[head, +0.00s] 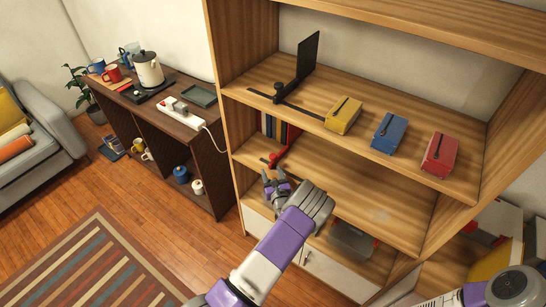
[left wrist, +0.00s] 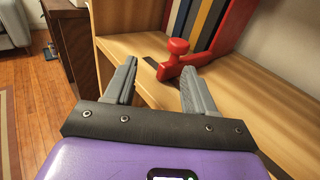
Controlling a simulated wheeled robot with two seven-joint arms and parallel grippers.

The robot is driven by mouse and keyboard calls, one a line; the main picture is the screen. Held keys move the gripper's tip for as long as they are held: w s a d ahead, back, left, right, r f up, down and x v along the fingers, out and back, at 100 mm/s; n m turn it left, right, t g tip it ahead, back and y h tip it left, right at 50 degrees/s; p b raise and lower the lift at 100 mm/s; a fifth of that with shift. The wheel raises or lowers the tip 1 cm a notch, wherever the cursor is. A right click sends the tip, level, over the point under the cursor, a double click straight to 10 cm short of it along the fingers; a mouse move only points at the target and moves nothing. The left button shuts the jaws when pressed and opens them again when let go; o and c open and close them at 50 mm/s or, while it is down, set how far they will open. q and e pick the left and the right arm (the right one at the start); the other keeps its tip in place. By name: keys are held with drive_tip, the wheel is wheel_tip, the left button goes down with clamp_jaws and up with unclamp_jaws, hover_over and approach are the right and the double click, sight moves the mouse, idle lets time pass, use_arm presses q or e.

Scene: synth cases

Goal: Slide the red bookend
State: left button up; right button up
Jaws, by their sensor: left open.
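The red bookend (head: 285,147) stands on the middle shelf at its left end, against the right side of a row of books (head: 268,126). In the left wrist view the bookend (left wrist: 234,28) is at the upper right, with its red knob (left wrist: 177,47) at the front over a dark slot in the shelf. My left gripper (head: 275,178) is in front of this shelf, just short of the knob. My right gripper is out of view.
The upper shelf (head: 390,95) holds a black bookend (head: 306,62) and yellow (head: 343,115), blue (head: 389,133) and red (head: 439,154) boxes. The middle shelf (head: 370,205) is largely clear right of the red bookend. A grey container (head: 350,238) sits lower down.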

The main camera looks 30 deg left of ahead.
sight(274, 159)
use_arm(q)
drive_tip(key=shift+w+d+r+m+t+h, duration=0.3)
drive_tip(key=shift+w+d+r+m+t, duration=0.15)
drive_tip(key=shift+w+t, duration=0.2)
drive_tip(key=shift+w+a+r, duration=0.1)
drive_tip(key=shift+w+r, duration=0.1)
drive_tip(key=shift+w, duration=0.2)
drive_tip(key=shift+b+x, duration=0.45)
drive_tip(key=shift+x, duration=2.95)
clamp_jaws()
